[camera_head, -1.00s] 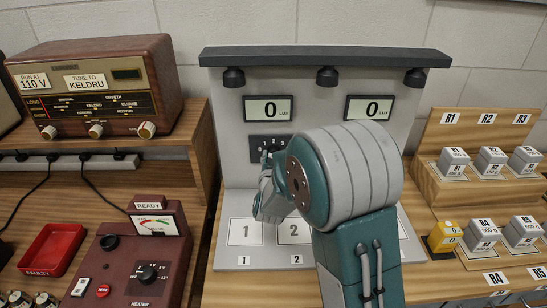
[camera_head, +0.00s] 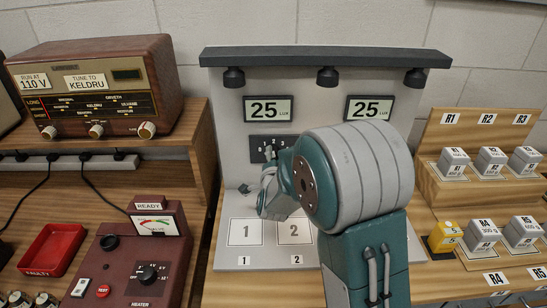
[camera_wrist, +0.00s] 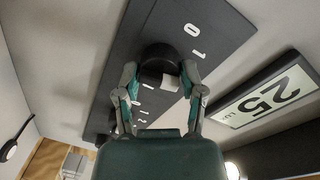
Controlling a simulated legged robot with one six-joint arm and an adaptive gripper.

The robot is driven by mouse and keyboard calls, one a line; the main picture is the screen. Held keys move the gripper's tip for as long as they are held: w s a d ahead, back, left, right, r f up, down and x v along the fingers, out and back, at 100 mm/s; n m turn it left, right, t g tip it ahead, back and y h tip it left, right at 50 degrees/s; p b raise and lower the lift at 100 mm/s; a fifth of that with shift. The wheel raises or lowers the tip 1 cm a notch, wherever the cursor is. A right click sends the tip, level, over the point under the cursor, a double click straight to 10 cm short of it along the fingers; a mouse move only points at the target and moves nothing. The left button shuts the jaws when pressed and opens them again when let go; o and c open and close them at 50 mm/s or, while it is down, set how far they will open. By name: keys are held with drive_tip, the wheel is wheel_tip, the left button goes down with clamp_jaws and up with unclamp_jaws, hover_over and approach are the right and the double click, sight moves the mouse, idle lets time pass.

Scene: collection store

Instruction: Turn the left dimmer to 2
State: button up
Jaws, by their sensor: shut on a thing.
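The left dimmer's dark plate (camera_head: 258,145) is on the grey panel under the left display (camera_head: 269,109), which reads 25 LUX. In the wrist view the plate (camera_wrist: 217,22) shows labels 0 and 1 beside the round black knob (camera_wrist: 157,54); other labels below are partly covered. My gripper (camera_wrist: 158,76) has its two fingers shut on this knob, one on each side. A pale mark shows on the knob between the fingers; I cannot tell which number it points to. In the head view my gripper (camera_head: 271,160) is partly hidden by my arm.
The right display (camera_head: 369,107) also reads 25. Lamps hang under the dark ledge (camera_head: 325,58). Numbered pads (camera_head: 246,232) lie below the panel. A radio (camera_head: 97,90) and heater unit (camera_head: 140,268) stand left; labelled blocks (camera_head: 490,160) and a yellow block (camera_head: 445,237) stand right.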

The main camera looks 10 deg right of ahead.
drive_tip(key=shift+m, duration=1)
drive_tip(key=o, duration=1.1)
drive_tip(key=shift+o, duration=0.2)
drive_tip(key=v, duration=1.1)
drive_tip(key=shift+s, duration=0.4)
drive_tip(key=shift+a, duration=0.1)
